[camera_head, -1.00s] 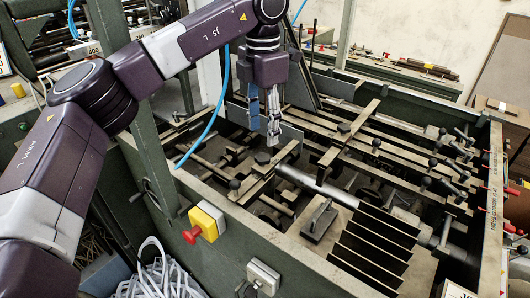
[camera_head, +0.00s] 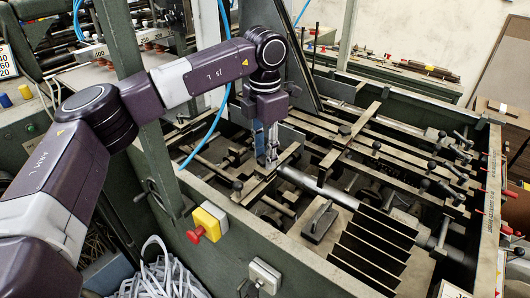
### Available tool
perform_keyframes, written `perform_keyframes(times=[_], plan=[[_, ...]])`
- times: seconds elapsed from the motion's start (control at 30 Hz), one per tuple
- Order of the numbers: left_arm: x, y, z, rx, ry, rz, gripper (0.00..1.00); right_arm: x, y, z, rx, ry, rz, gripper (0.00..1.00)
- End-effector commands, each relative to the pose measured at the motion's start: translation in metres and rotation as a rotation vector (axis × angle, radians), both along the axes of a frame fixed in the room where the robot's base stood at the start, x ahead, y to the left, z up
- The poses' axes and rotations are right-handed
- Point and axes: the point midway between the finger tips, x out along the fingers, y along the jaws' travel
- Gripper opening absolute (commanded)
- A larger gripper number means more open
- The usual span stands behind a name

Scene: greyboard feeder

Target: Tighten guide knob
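My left gripper (camera_head: 268,160) points straight down over the left part of the feeder frame. Its fingertips are at a flat metal guide bar (camera_head: 258,187), where the dark guide knob stood in the earlier view. That knob is now hidden behind the fingers, so I cannot tell whether they touch it or how far apart they are. Other dark knobs show on the bars, one at the back (camera_head: 345,130) and one to its right (camera_head: 376,146). My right gripper is not in view.
A steel shaft (camera_head: 300,180) runs just right of the fingers. A dark block with a handle (camera_head: 319,221) and several upright plates (camera_head: 372,250) stand in front. The green feeder wall (camera_head: 290,240) carries a red-and-yellow stop button (camera_head: 207,223). A slanted dark post rises behind the gripper.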

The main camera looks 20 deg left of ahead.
Motion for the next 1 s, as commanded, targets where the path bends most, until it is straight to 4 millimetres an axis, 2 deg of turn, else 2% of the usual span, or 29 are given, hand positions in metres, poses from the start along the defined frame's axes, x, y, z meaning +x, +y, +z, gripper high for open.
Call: perform_keyframes(times=[0.03, 0.2, 0.57, 1.0], plan=[[0.0003, 0.0002, 0.0003, 0.001, -0.001, 0.0, 0.2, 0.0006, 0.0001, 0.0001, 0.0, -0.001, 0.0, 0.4], [0.0003, 0.0002, 0.0005, 0.0, -0.001, 0.0, 0.03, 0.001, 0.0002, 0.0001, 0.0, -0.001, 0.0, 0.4], [0.0005, 0.0002, 0.0005, 0.001, -0.002, -0.068, 0.03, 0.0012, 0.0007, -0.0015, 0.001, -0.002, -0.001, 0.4], [0.0007, 0.0002, 0.001, 0.0, -0.002, -0.422, 0.03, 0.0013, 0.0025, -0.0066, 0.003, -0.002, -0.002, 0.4]])
